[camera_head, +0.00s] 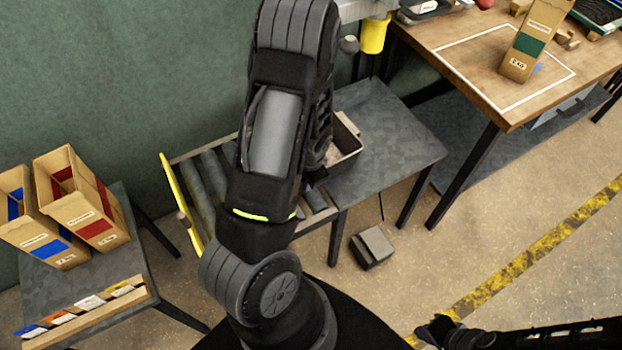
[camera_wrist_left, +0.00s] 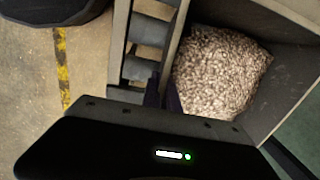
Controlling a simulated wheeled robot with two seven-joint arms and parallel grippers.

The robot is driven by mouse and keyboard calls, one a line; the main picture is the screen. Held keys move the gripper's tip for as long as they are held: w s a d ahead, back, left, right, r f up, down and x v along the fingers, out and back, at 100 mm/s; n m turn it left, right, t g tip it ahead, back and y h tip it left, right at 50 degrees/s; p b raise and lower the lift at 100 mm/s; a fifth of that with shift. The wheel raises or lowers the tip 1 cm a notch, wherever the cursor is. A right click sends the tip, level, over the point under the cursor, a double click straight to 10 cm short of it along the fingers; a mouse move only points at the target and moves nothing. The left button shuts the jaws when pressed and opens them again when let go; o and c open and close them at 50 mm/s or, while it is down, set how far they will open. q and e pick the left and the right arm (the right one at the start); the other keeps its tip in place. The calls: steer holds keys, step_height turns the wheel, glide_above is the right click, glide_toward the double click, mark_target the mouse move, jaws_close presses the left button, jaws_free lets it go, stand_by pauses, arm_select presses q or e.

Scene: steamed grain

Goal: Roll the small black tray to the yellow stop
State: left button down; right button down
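The small tray (camera_head: 347,162) is dark inside with a lighter rim, and sits at the right end of the roller track; my left arm hides much of it. In the left wrist view the tray (camera_wrist_left: 290,62) holds pale grain. My left gripper (camera_wrist_left: 163,93) has its fingers close together at the tray's wall on the roller side, and looks shut on that wall. In the head view its fingertips are hidden behind my arm. The yellow stop (camera_head: 181,207) is an upright bar at the left end of the track. My right gripper (camera_head: 438,331) is low at the right, its fingers unclear.
Rollers (camera_head: 214,168) lie bare between stop and arm. Grey tabletop (camera_head: 395,150) is clear right of the tray. Two cartons (camera_head: 80,200) stand on a left table. A wooden table (camera_head: 470,60) with a carton (camera_head: 535,40) is at upper right. A dark block (camera_head: 372,246) sits on the floor.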

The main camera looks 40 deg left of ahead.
arm_select(q)
steer(key=shift+s, duration=0.5)
steer(key=shift+s+a, duration=0.3)
steer(key=shift+s, duration=0.8)
steer(key=shift+s+a, duration=0.35)
steer(key=shift+s, duration=0.75)
steer(key=shift+s+a, duration=0.3)
steer(key=shift+s, duration=0.9)
steer(key=shift+s+a, duration=0.15)
steer(key=shift+s, duration=0.4)
steer(key=shift+s+a, duration=0.15)
steer(key=shift+s, duration=0.35)
steer(key=shift+s+a, duration=0.2)
steer(key=shift+s, duration=0.55)
steer(key=shift+s+a, duration=0.2)
steer(key=shift+s, duration=0.5)
steer(key=shift+s+a, duration=0.2)
steer(key=shift+s, duration=0.65)
steer(key=shift+s+a, duration=0.3)
steer(key=shift+s, duration=0.6)
steer(key=shift+s+a, duration=0.25)
steer(key=shift+s, duration=0.6)
